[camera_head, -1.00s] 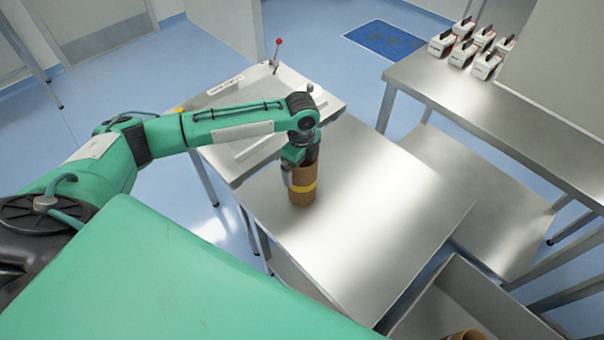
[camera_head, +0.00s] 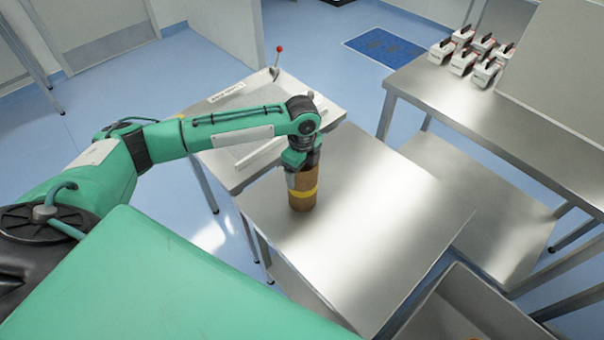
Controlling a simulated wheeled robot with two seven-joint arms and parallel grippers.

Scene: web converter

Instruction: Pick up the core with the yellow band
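The core with the yellow band (camera_head: 304,200) is a brown cylinder standing upright on the steel table (camera_head: 370,230), near its left corner. Its yellow band runs around the middle. My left gripper (camera_head: 300,176) points down at the core's upper end, and one grey finger lies along its left side. The other finger is hidden, so I cannot tell whether the grip is closed. The core's base appears to be at the tabletop, with no clear gap. My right gripper is out of view.
A sloped metal platform (camera_head: 235,145) with a red-knobbed lever (camera_head: 278,60) adjoins the table at the back left. A long steel bench (camera_head: 500,110) at the right holds several white boxed items (camera_head: 463,60). A grey metal bin (camera_head: 455,310) stands at the bottom right.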

